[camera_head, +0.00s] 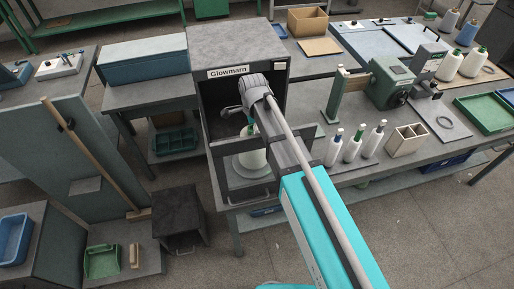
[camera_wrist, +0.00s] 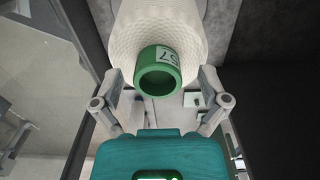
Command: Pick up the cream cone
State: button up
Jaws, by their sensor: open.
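The cream cone (camera_head: 252,158) stands at the open front of the grey cabinet marked Glowmarn (camera_head: 210,95), partly hidden by my arm. In the wrist view the cone's textured cream body (camera_wrist: 158,25) fills the top middle. Its green tube end (camera_wrist: 158,72), with a white label, faces the camera. My gripper (camera_wrist: 158,85) is open, with one finger on each side of the green tube end. Gaps show between the fingers and the tube. The fingers are hard to make out in the head view.
The cabinet walls lie close around the cone, and a grey panel with a handle (camera_head: 250,199) is in front. Several white bobbins (camera_head: 353,147) and a divided box (camera_head: 405,139) stand on the bench at right.

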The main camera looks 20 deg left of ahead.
grip_shut()
dwell(0.3)
jog(key=shift+r, duration=0.2)
jog(key=shift+r+p, duration=1.65)
jog(key=shift+p, duration=0.25)
jog(key=w+d, duration=1.2)
jog(key=w, duration=0.1)
jog(key=shift+w+d+f, duration=0.1)
jog(key=shift+d, duration=0.05)
